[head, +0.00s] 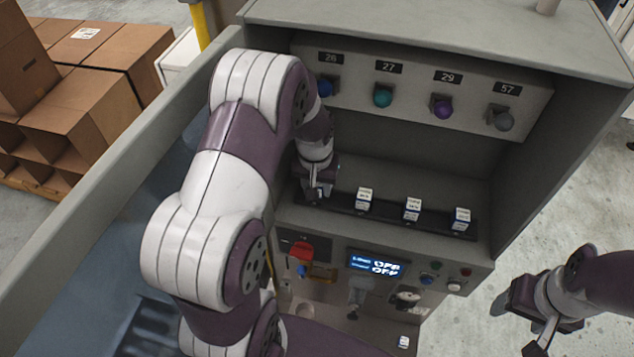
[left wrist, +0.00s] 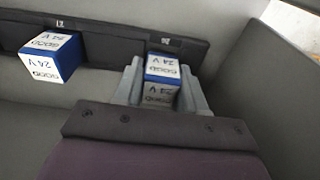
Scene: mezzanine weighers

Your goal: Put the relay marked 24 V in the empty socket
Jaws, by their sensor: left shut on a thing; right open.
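My left gripper (head: 318,192) is at the left end of the dark socket rail (head: 340,207) in the cabinet. In the left wrist view it is shut on a blue-and-white relay (left wrist: 162,72) marked GOOD 24 V. This relay is upright at the rail position tagged 28; I cannot tell whether it is fully seated. A neighbouring relay (left wrist: 48,58), also marked GOOD 24 V, is beside the tag 27. In the head view three relays stand along the rail: left (head: 364,197), middle (head: 412,209) and right (head: 462,218). My right gripper (head: 522,324) is open and empty, outside the cabinet.
A small white block (head: 403,341) lies low at the front. A panel with a lit display (head: 376,264), a red switch (head: 301,251) and buttons is below the rail. Coloured knobs hang under number plates above it. The cabinet side wall (head: 110,165) is on the left.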

